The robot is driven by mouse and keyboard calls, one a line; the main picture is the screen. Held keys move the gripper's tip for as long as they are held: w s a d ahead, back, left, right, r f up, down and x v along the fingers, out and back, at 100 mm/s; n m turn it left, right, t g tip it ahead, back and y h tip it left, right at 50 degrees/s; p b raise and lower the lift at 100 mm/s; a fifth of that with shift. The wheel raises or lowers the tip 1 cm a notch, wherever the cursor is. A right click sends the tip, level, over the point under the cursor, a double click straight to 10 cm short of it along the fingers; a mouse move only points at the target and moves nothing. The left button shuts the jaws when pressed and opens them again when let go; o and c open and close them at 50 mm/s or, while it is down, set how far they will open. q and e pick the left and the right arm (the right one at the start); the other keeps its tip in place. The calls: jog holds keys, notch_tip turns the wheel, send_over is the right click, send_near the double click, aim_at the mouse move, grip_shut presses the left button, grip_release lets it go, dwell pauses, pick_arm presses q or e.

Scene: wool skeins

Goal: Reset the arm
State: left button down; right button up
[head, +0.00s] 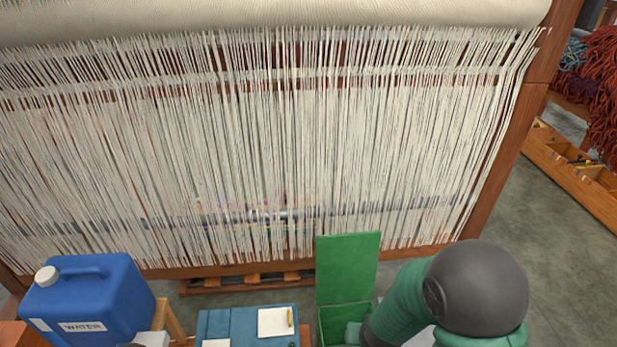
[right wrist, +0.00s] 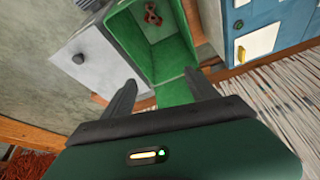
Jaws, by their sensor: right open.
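My right gripper (right wrist: 165,90) is open, with its two dark fingers spread apart and nothing visible between them. A green open box (right wrist: 145,45) lies beyond the fingers in the right wrist view, with a small dark red object (right wrist: 153,14) inside. In the head view the green box (head: 347,262) has its lid raised, at the bottom centre. My right arm (head: 400,300) comes in from the lower right toward the box; its fingers are hidden in the head view. My left gripper is not in view.
A loom with pale warp threads (head: 260,140) fills the background. A blue water canister (head: 90,300) stands at lower left. A wooden tray (head: 570,180) and red wool (head: 600,90) are at right.

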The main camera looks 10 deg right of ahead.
jog(key=s+a+r+n+g+y, duration=0.1)
jog(key=s+a+r+n, duration=0.15)
jog(key=s+r, duration=0.75)
notch_tip(320, 180, up, 21)
jog(key=w+p, duration=0.1)
jog(key=p, duration=2)
jog(key=shift+w+d+r+n+g, duration=0.15)
jog(key=shift+w+d+n+g, duration=0.2)
jog(key=shift+n, duration=0.1)
